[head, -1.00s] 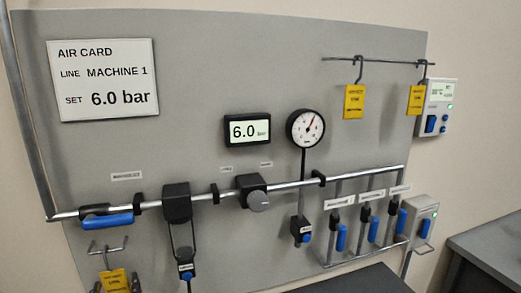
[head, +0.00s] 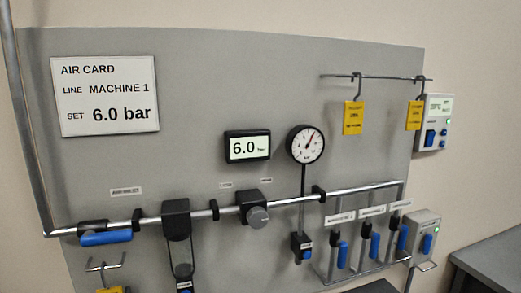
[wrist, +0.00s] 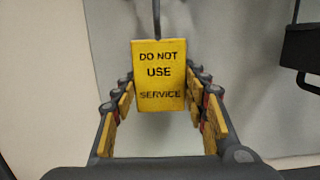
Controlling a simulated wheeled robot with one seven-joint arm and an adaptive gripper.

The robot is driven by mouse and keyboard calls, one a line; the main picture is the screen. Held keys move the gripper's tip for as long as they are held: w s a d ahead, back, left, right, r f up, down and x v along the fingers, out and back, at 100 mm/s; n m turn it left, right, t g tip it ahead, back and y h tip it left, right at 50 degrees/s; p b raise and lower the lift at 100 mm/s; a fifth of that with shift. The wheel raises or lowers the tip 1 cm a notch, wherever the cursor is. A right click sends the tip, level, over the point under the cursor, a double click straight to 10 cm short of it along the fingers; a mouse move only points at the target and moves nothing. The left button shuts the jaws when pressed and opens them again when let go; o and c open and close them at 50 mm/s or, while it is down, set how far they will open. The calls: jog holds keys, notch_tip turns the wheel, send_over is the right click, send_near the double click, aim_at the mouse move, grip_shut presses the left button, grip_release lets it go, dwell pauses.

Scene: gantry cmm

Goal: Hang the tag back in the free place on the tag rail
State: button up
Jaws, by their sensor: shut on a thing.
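My gripper (wrist: 158,85) shows in the wrist view, its fingers closed in on both side edges of a yellow tag (wrist: 159,75) reading "DO NOT USE SERVICE". A dark hook or wire (wrist: 156,18) rises from the tag's top edge. In the head view the tag rail (head: 385,77) runs across the panel's upper right. Two yellow tags hang from it, one left of its middle (head: 353,117) and one near its right end (head: 414,116). Another yellow tag (head: 110,290) is cut off at the lower left, below a small hooked bracket (head: 103,267). I cannot clearly make out my gripper there.
The grey panel (head: 200,80) carries a pipe (head: 290,202) with valves, a dial gauge (head: 305,144), a digital display (head: 247,147) and an air card (head: 105,95). A wall box (head: 434,122) sits by the rail's right end. A dark block (wrist: 302,45) is right in the wrist view.

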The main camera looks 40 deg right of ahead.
jog(key=shift+r, duration=0.15)
jog(key=shift+c, duration=0.3)
jog(key=shift+r+p, duration=1.1)
jog(key=shift+r, duration=0.25)
jog(key=shift+s, duration=0.1)
jog(key=r+p+v, duration=0.1)
jog(key=v, duration=0.8)
jog(key=shift+s+a+r+p, duration=0.15)
jog(key=shift+s+p, duration=0.2)
jog(key=shift+s, duration=0.1)
